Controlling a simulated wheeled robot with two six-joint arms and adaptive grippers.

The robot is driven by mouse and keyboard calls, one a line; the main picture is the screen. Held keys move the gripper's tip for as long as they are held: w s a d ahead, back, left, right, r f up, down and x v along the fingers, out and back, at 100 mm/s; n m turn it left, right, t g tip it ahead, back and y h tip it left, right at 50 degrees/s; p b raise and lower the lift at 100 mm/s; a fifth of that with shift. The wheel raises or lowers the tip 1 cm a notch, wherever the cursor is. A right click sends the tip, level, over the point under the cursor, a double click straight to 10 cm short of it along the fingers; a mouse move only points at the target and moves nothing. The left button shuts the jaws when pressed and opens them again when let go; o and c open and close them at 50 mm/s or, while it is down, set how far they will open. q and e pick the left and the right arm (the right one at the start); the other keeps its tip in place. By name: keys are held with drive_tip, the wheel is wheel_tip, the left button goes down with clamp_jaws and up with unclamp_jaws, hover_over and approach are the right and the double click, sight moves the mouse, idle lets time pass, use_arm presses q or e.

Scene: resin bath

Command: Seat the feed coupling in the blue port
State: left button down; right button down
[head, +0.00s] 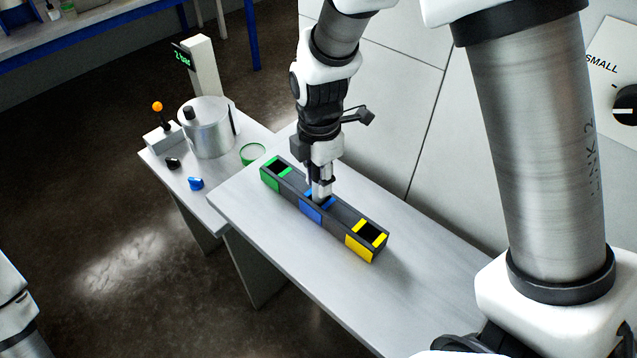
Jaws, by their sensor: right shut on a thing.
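A long dark port block (345,222) lies on the light bench, with a green port, a blue port and a yellow port along it. The blue port (311,211) is the middle one. My right gripper (321,190) points down over the blue port, its fingers shut on a small pale piece, which I take to be the feed coupling. The fingers hide most of the piece, and I cannot tell how deep it sits in the port. The green port and the yellow port look empty. My left gripper is out of view.
A lower side table holds a metal pot (208,128), a lever with an orange knob (157,106), a black piece (173,163), a blue piece (195,183) and a green ring (253,153). A display post (203,68) stands behind. The bench (300,262) before the block is clear.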

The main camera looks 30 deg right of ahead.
drive_tip(key=shift+f, duration=0.7)
drive_tip(key=shift+s+f, duration=0.1)
drive_tip(key=shift+s, duration=0.15)
drive_tip(key=c, duration=1.2)
unclamp_jaws()
drive_tip(key=shift+a, duration=0.1)
drive_tip(key=o, duration=0.3)
wheel_tip(320, 180, up, 12)
drive_tip(key=shift+r+b, duration=0.1)
drive_tip(key=shift+b, duration=0.2)
